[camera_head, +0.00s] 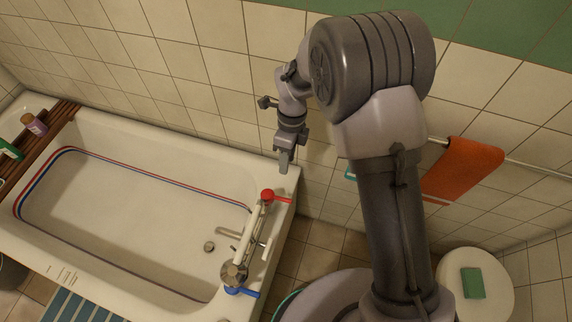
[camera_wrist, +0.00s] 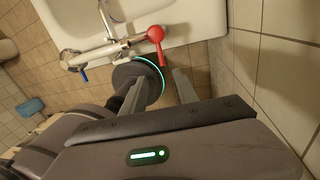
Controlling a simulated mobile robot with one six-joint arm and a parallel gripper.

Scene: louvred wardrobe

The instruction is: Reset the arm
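My gripper (camera_head: 285,161) hangs at the end of my folded arm, in the air near the right rear corner of the bathtub (camera_head: 275,178) in the head view. It points downward and is apart from the red-handled tap. In the wrist view my gripper (camera_wrist: 158,88) shows two grey fingers with a gap between them, and nothing is held there. The gripper's dark body fills the lower part of that view.
The tap has a red handle (camera_head: 268,195) and a blue handle (camera_head: 240,292) on the tub's right rim. A wooden rack (camera_head: 52,125) with bottles spans the tub's left end. An orange towel (camera_head: 461,168) hangs right of my arm. A round white stool (camera_head: 502,288) holds a green item.

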